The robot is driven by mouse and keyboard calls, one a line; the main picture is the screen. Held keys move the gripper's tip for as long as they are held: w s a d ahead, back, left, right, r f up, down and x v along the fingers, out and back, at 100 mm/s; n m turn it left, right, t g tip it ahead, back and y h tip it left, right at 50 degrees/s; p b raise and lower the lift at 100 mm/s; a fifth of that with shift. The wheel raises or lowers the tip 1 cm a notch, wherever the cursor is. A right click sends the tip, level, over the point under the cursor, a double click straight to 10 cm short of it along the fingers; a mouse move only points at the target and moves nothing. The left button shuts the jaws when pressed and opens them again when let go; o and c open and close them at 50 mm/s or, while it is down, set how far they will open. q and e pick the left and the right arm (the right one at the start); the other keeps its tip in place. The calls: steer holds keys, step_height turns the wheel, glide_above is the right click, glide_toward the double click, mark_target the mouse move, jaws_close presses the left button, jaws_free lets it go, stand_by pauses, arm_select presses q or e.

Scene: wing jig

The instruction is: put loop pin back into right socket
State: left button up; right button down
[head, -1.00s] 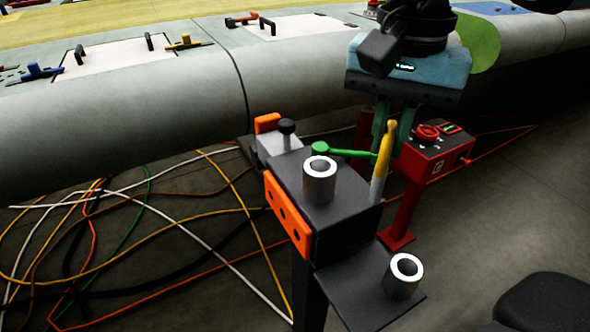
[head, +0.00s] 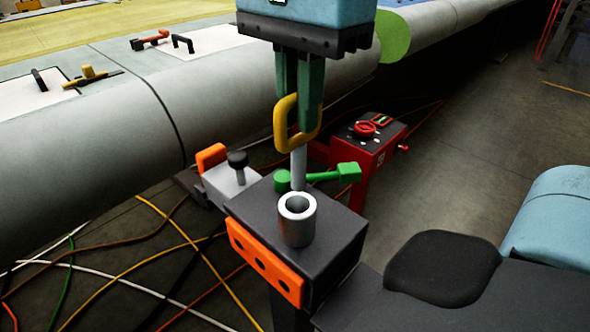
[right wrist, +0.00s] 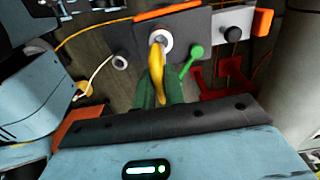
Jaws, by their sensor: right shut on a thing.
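The loop pin has a yellow loop (head: 281,122) and a grey shaft (head: 298,170). My right gripper (head: 302,122) is shut on the loop and holds the pin upright, shaft down. A pale metal socket (head: 297,228) stands on the black block. The shaft's lower end meets the far side of its rim in the head view; I cannot tell whether it is behind or above the opening. In the right wrist view the yellow loop (right wrist: 156,75) overlaps this socket (right wrist: 165,38). My left gripper is not in view.
A green-handled piece (head: 325,176) lies just behind the socket. A grey clamp with a black knob (head: 238,165) and an orange plate (head: 265,262) flank the block. A red control box (head: 368,145) stands behind. Cables cover the floor; the wing runs along the left.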

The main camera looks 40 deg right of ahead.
mark_target(298, 137)
step_height(298, 137, down, 4)
steer(key=shift+r, duration=0.1)
steer(key=shift+f, duration=0.7)
step_height(298, 137, down, 3)
steer(key=shift+w+r, duration=0.1)
steer(key=shift+r, duration=0.05)
steer(key=shift+f+b, duration=0.35)
steer(key=shift+b, duration=0.2)
steer(key=c, duration=1.5)
jaws_free()
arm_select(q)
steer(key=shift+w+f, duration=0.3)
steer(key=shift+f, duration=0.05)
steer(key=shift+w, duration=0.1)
arm_select(e)
steer(key=shift+r, duration=0.1)
